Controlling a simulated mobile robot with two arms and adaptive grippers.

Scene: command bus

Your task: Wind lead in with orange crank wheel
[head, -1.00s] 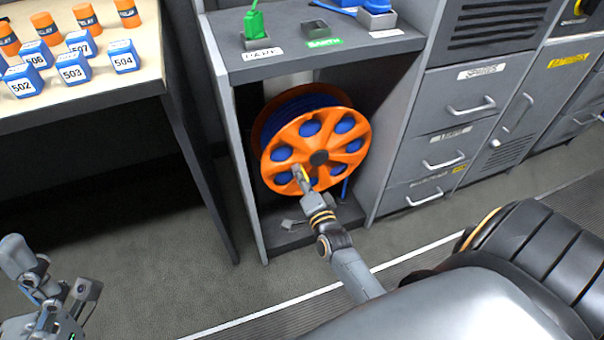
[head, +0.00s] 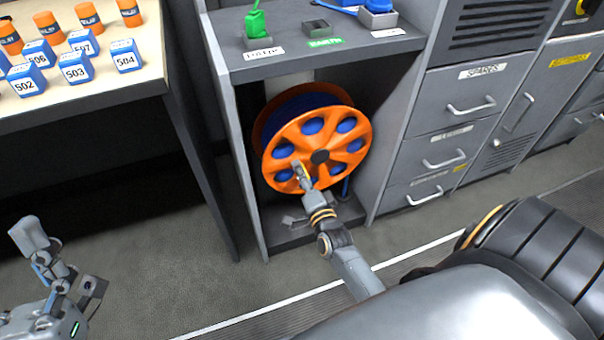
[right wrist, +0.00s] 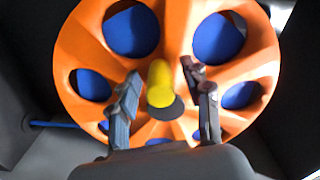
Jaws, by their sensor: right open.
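The orange crank wheel (head: 329,133) stands upright in an open bay of the grey cabinet. Blue lead (head: 346,125) shows through its round holes. It fills the right wrist view (right wrist: 176,30). My right gripper (head: 303,176) is at the wheel's lower left. In the right wrist view its open fingers (right wrist: 162,90) stand on either side of the knob, with a gap visible. My left gripper (head: 58,268) is low at the far left, away from the wheel; its fingers are unclear.
The bay's side walls (head: 243,170) stand close around the wheel. A shelf (head: 300,60) above holds a green plug (head: 254,22) and sockets. A bench (head: 140,80) with numbered blue blocks is at left. Grey drawers (head: 440,150) are at right.

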